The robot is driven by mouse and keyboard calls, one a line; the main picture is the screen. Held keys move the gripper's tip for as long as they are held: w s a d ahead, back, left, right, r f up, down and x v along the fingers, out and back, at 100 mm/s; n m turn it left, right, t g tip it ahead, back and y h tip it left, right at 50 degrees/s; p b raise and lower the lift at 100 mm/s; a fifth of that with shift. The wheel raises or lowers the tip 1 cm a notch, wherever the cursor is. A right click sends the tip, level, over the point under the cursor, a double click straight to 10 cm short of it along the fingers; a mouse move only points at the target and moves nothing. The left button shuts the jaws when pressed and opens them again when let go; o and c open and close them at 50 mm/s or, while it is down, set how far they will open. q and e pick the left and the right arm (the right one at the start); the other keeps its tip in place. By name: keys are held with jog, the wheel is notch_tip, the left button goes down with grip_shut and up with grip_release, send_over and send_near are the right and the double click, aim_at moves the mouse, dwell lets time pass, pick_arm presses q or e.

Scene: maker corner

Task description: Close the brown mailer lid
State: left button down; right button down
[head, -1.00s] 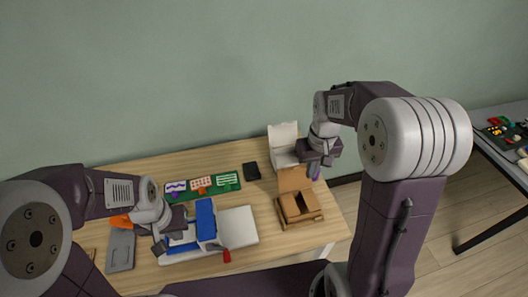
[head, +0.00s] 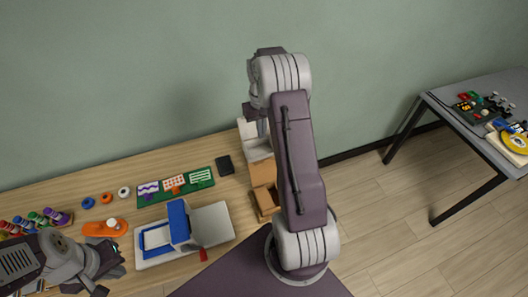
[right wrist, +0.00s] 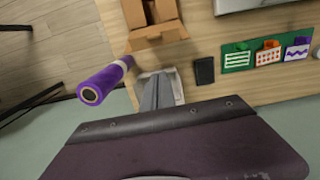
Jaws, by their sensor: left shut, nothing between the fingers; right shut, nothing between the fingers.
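The brown mailer (head: 266,201) stands near the table's right end, partly hidden by my right arm. Its lid (head: 262,174) is open, raised at the side toward the wall. The mailer also shows at the top of the right wrist view (right wrist: 165,13). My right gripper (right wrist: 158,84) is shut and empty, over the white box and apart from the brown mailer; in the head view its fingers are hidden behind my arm. My left gripper (head: 91,287) is shut and empty at the lower left, far from the mailer.
An open white box (head: 257,149) stands behind the mailer. A purple roll (right wrist: 105,80) is beside my right gripper. Left of the mailer are a blue-and-white machine (head: 178,228), a green board (head: 175,186) and a black slab (head: 224,165). A second table (head: 490,125) stands at right.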

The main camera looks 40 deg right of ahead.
notch_tip(320, 180, down, 9)
jog(key=p, duration=0.2)
jog(key=s, duration=0.1)
jog(key=s+a+r+p, duration=0.1)
jog(key=s, duration=0.2)
jog(key=shift+a+r+p, duration=0.15)
jog(key=shift+r+p, duration=0.2)
jog(key=shift+w+f, duration=0.15)
